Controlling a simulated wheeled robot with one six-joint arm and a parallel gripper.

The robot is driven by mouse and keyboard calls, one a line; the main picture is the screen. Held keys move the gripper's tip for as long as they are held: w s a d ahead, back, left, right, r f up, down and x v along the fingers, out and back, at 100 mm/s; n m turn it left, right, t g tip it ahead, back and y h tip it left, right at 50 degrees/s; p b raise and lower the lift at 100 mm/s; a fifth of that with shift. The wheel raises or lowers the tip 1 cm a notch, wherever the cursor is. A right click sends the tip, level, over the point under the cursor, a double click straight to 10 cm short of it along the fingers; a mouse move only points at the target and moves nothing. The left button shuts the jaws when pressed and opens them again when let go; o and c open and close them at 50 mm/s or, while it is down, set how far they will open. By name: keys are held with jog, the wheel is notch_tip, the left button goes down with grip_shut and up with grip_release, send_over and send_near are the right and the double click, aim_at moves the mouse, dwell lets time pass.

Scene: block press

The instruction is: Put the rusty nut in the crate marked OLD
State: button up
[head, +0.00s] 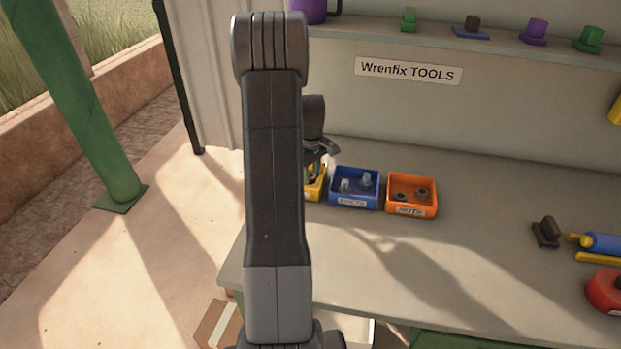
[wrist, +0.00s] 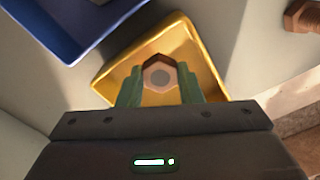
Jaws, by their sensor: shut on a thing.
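A rusty brown hex nut (wrist: 158,74) sits between the two green fingers of my gripper (wrist: 159,86) in the wrist view. The gripper is shut on it. Below it is a yellow crate (wrist: 104,84), and the nut shows over the crate's inside. In the head view the yellow crate (head: 318,190) is mostly hidden behind my arm, and my gripper (head: 314,166) is just above it. The crate's label is out of sight, so I cannot read whether it says OLD. The nut is not clear in the head view.
A blue crate (head: 354,202) with grey bolts and an orange crate (head: 412,210) with dark nuts stand to the right of the yellow one. A rusty bolt-like piece (wrist: 302,16) lies at the wrist view's upper right. Tools lie at the bench's right; its middle is clear.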

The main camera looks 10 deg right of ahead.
jog(key=shift+f, duration=1.3)
jog(key=shift+f, duration=0.2)
jog(key=o, duration=0.7)
jog(key=shift+o, duration=0.2)
jog(key=shift+r, duration=0.1)
notch_tip(320, 180, up, 12)
jog(key=shift+r+b, duration=0.15)
jog(key=shift+b, duration=0.3)
